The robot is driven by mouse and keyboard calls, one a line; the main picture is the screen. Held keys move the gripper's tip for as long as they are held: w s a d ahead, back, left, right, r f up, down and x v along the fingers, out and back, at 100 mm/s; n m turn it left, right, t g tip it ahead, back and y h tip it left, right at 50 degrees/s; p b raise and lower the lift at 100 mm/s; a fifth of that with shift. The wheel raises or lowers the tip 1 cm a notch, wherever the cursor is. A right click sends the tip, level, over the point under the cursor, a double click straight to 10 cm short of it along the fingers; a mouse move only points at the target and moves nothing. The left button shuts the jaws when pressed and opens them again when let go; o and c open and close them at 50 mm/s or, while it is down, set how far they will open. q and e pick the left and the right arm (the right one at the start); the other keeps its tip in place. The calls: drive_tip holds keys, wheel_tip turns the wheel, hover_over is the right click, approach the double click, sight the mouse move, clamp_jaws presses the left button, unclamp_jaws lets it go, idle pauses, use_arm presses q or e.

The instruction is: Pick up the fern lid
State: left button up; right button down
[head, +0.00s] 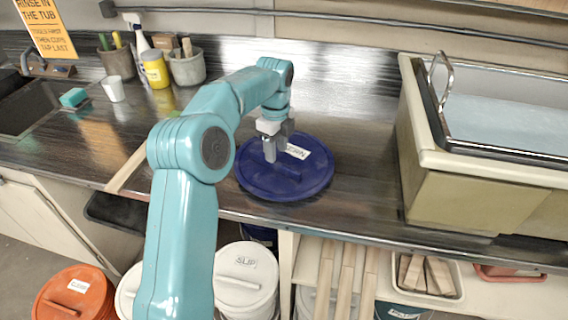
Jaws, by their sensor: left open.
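A round dark blue lid (308,182) with a bar handle lies on the dark counter near its front edge. My left gripper (277,145) points down over the lid's middle, close to the handle. Its jaws are open with nothing visibly held; I cannot tell whether the fingers touch the handle. My right gripper is out of view.
A large framed tub (440,195) stands on the counter at right. Pots, a yellow container (156,72), a white cup (114,89) and a green sponge (73,97) stand at the back left. Below are an orange lidded bucket (75,296), a white SLIP bucket (246,270) and wooden boards.

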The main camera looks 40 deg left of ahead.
sight(284, 159)
use_arm(q)
drive_tip(key=f, duration=0.4)
drive_tip(key=shift+a+f, duration=0.2)
drive_tip(key=shift+a, duration=0.15)
drive_tip(key=shift+d+f, duration=0.1)
drive_tip(key=shift+s, duration=0.15)
drive_tip(key=shift+w, duration=0.2)
drive_tip(key=shift+s, duration=0.15)
drive_tip(key=shift+f, duration=0.2)
clamp_jaws()
